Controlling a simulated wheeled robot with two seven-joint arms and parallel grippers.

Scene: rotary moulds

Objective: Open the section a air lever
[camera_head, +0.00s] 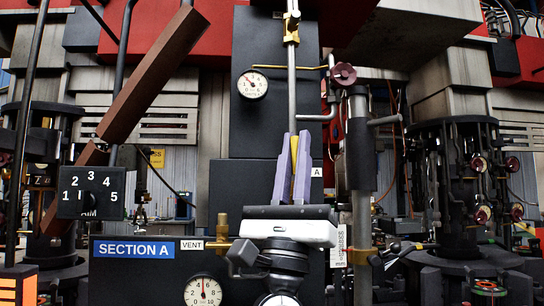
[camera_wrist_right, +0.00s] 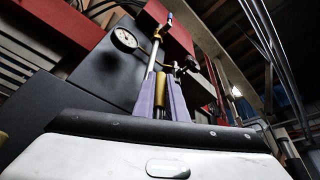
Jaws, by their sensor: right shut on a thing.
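My right gripper (camera_head: 293,140) stands upright in front of the SECTION A panel, its purple fingers pointing up. The fingers are closed on a slim yellow lever-like piece (camera_head: 294,168), apparently the section A air lever. In the right wrist view the same brass-yellow piece (camera_wrist_right: 161,104) sits between the two purple fingers (camera_wrist_right: 162,90). Its lower end is hidden by my gripper body. A grey vertical pipe (camera_head: 292,85) with a brass fitting (camera_head: 291,28) rises just above and behind the fingertips. My left gripper is not in the head view.
A blue SECTION A label (camera_head: 136,249) and a brass VENT valve (camera_head: 222,235) are left of my gripper. Gauges (camera_head: 252,84) (camera_head: 203,291) and a numbered dial (camera_head: 91,192) are nearby. A maroon knob (camera_head: 343,74) and pipes stand close on the right.

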